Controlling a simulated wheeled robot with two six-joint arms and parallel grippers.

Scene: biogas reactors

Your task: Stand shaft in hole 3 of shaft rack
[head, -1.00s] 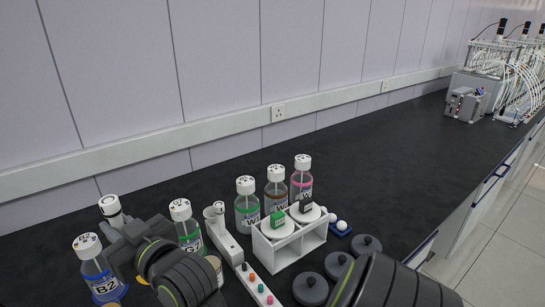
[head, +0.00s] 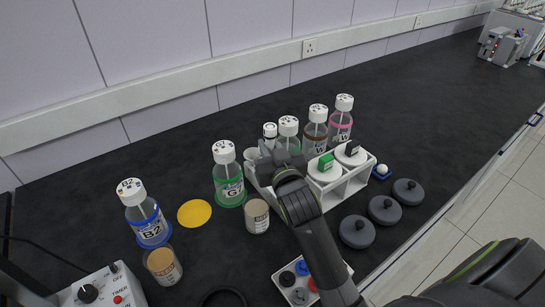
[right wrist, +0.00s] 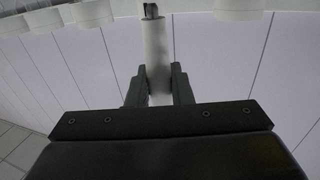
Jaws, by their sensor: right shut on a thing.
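The shaft (head: 270,130) is a white rod held upright in my right gripper (head: 280,155). In the right wrist view the pale shaft (right wrist: 156,50) stands between the two dark fingers (right wrist: 158,88), which are shut on it, and a dark tip shows at its top. The white shaft rack (head: 249,177) lies just behind and beside my right gripper, which covers most of it. A short white cylinder (head: 252,156) shows at its far end. Its holes are hidden, so I cannot tell whether the shaft's lower end touches it. My left gripper is not in view.
Several capped bottles stand around, including a green-labelled one (head: 228,178) left of the gripper. A white stand (head: 345,190) with two round lids is close on the right. Dark grey discs (head: 384,209) lie nearer.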

